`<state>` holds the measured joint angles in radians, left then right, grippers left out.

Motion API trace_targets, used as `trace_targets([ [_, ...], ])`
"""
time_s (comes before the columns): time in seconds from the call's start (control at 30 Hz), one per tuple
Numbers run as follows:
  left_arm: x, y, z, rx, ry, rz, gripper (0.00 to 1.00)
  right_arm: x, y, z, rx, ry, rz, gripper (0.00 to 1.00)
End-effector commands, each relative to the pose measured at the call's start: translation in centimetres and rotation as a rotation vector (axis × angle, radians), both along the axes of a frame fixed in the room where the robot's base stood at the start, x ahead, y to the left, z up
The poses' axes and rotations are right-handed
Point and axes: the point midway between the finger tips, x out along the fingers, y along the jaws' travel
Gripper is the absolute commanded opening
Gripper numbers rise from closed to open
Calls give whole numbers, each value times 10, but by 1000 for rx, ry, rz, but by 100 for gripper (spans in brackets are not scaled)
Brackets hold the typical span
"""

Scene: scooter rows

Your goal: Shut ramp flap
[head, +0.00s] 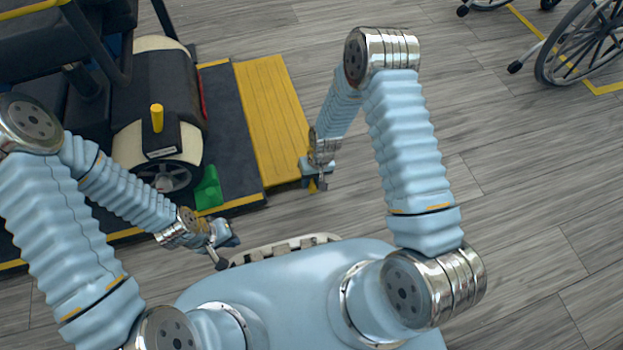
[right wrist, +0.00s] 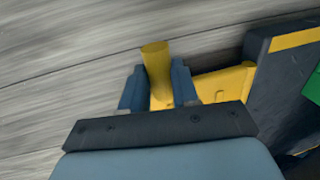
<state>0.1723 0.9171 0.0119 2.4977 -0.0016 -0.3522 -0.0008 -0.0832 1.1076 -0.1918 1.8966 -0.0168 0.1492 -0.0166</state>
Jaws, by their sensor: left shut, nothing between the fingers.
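The ramp flap (head: 270,110) is a yellow slatted panel along the right edge of a dark platform (head: 236,135). It appears folded down toward the floor. In the right wrist view its yellow end (right wrist: 222,84) shows beside the platform (right wrist: 275,100). My right gripper (head: 318,185) is at the flap's near outer corner. In the right wrist view its two fingers (right wrist: 160,88) close on both sides of a yellow handle (right wrist: 155,58) at the flap's end. My left gripper (head: 222,250) is shut and empty, in front of the platform's near edge.
A scooter (head: 160,110) stands on the platform, with a green block (head: 208,190) by its wheel. A wheelchair (head: 590,45) is at the top right near yellow floor lines. The wooden floor right of the flap is clear.

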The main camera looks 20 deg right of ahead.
Motion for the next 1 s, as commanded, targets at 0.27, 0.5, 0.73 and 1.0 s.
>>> trace_targets([
  [0.27, 0, 0, 0, 0, 0, 0, 0, 0, 0, 0, 0, 0, 0, 0],
  [0.5, 0, 0, 2, 0, 0, 0, 0, 0, 1, 3, -14, -1, 3, 0],
  [0.73, -1, 0, 14, 0, 2, -2, 0, -1, 7, 18, -103, -5, 10, 0],
  [1.0, -2, -1, 33, -2, 7, -5, 0, -1, 22, 46, -323, -15, 12, 0],
])
